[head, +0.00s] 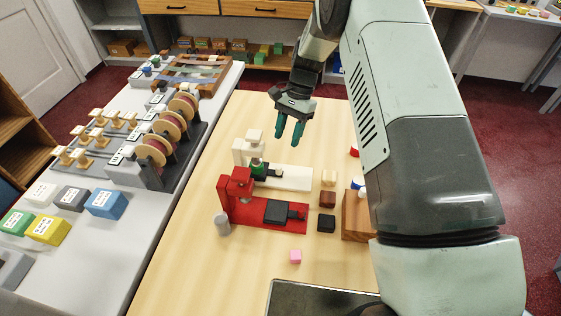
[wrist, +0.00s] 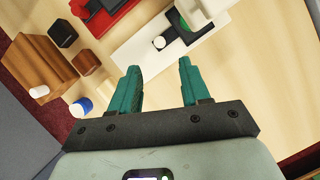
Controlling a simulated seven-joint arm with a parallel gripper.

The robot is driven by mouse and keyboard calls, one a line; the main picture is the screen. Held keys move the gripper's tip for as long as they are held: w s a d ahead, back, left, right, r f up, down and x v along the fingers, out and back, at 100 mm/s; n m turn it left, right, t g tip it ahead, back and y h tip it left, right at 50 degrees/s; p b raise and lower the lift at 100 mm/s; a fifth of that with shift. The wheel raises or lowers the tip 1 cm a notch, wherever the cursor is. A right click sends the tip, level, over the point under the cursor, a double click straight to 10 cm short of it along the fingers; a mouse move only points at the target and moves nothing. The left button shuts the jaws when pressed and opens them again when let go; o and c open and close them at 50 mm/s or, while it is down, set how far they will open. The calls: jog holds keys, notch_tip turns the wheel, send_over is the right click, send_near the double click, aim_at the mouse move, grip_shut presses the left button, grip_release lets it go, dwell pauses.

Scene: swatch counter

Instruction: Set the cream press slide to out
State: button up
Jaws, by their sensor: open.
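The cream press (head: 297,179) stands on the wooden table behind the red press, with its upright head at the left and its base running right. Its dark slide (head: 273,182) sits toward the head end, with a green piece (head: 259,169) on it under the head. The right part of the base is bare. In the wrist view the slide (wrist: 177,47) shows a round white knob (wrist: 160,42) at its outer end. My gripper (head: 288,140) is open and empty above the cream press. In the wrist view its fingers (wrist: 159,66) point toward the base and knob, apart from them.
The red press (head: 290,225) stands in front, its dark slide block (head: 278,212) away from its head. Small blocks, including a black one (head: 326,223), and a wooden block (head: 356,215) lie to the right. A grey cylinder (head: 222,224) and pink cube (head: 295,257) are nearby.

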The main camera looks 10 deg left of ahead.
aim_at(279, 166)
jog(key=x, duration=1)
jog(key=shift+r, duration=0.1)
grip_shut()
